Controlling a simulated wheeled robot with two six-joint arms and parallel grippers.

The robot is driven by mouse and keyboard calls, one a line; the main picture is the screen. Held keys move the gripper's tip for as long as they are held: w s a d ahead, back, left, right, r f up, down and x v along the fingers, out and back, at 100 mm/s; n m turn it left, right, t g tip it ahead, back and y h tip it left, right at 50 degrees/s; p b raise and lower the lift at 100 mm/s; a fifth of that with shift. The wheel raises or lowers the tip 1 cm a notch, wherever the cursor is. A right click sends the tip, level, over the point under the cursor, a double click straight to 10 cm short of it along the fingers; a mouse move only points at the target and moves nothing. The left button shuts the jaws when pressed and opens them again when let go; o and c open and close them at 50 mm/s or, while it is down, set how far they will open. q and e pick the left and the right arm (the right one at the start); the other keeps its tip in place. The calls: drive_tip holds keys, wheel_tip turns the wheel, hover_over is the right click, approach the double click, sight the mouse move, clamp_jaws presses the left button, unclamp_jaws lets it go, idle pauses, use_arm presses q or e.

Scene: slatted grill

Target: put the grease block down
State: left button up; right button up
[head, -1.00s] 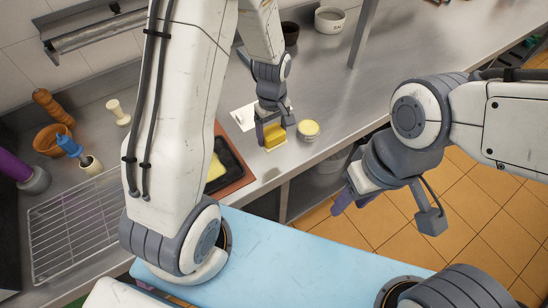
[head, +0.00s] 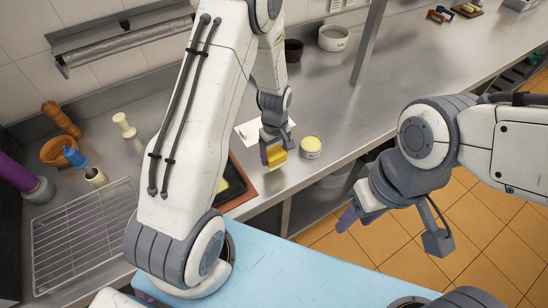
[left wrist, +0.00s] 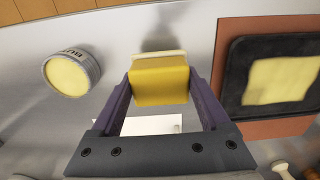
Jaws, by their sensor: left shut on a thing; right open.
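The grease block (head: 277,158) is a yellow block with a pale edge on its far side in the left wrist view (left wrist: 160,82). My left gripper (head: 271,154) is shut on it, with one purple finger on each side in the left wrist view. The block is over the steel counter, close to its surface, beside a small round tub. I cannot tell whether it touches the counter. My right gripper (head: 350,215) is open and empty, out past the counter's front edge above the tiled floor.
A round tub with yellow contents (head: 311,145) stands right of the block. A black tray on a brown board (left wrist: 232,70) holds a yellow piece. A white card (head: 250,131) lies behind. A wire rack (head: 75,240) is at left. Counter right of the tub is clear.

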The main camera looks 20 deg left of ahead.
sight(274, 162)
use_arm(q)
drive_tip(key=f+p, duration=0.1)
drive_tip(key=f, duration=0.2)
drive_tip(key=shift+a+f+p, duration=0.15)
drive_tip(key=shift+a+p, duration=0.05)
drive_tip(key=shift+p, duration=0.1)
drive_tip(key=shift+f, duration=0.45)
drive_tip(key=shift+f, duration=0.1)
drive_tip(key=shift+f, duration=0.15)
drive_tip(key=o, duration=1.2)
drive_tip(key=shift+c, duration=0.2)
